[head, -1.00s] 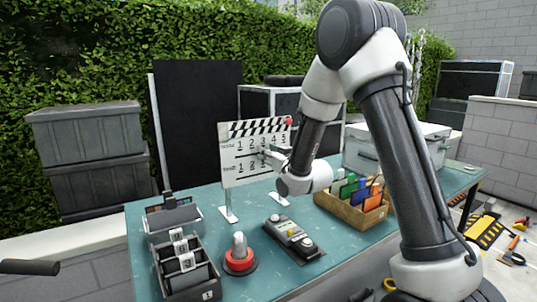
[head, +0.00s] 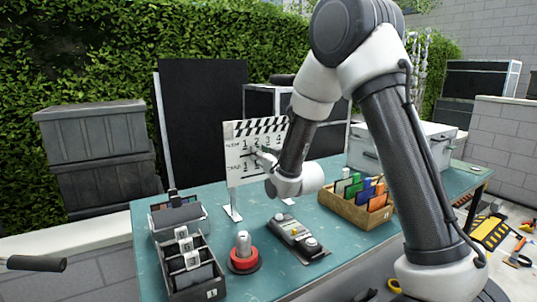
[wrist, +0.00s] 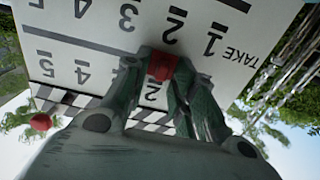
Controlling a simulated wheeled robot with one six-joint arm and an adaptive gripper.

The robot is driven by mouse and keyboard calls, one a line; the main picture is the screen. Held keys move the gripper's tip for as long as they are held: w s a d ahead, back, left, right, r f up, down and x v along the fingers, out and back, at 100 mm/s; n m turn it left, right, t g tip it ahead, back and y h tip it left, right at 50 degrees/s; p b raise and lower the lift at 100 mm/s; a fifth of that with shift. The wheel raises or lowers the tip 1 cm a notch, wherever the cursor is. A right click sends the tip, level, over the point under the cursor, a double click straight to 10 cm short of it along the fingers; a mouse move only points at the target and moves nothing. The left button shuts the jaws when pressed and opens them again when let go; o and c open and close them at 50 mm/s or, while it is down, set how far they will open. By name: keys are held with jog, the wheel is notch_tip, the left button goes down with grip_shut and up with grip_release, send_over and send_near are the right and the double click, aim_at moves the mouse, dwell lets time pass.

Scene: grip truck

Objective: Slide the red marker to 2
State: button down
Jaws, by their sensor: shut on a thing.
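The white clapper board (head: 236,170) stands upright on the table, with number rows for scene and take. The wrist view shows the board (wrist: 255,25) upside down. The red marker (wrist: 162,66) sits against it between the two rows, beside the scene row's 2, which shows between my fingers. The take row's 2 is on the marker's other side. My gripper (wrist: 160,85) is shut on the marker. In the head view my gripper (head: 264,157) is at the board's face; the marker cannot be made out there.
A black box with tabs (head: 195,283) is at front left. A red ball (wrist: 40,122) is at the board's striped end.

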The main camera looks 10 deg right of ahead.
jog(key=c, duration=1.5)
grip_release()
jog(key=v, duration=0.7)
jog(key=shift+s+d, duration=0.1)
jog(key=shift+s, duration=0.1)
jog(key=s+d+r+m+g+h, duration=0.3)
jog(key=s+d+g, duration=0.4)
jog(key=s+d, duration=0.55)
jog(key=s+d+g+h, duration=0.1)
jog(key=s+g, duration=0.1)
jog(key=s, duration=0.5)
jog(key=s+d+g, duration=0.2)
jog(key=s, duration=0.6)
jog(key=s+d+g+h, duration=0.1)
jog(key=s+g, duration=0.1)
jog(key=s, duration=0.6)
jog(key=shift+s+d+r+m+h, duration=0.15)
jog(key=shift+s+d+m+h, duration=0.1)
jog(key=shift+m+h, duration=0.05)
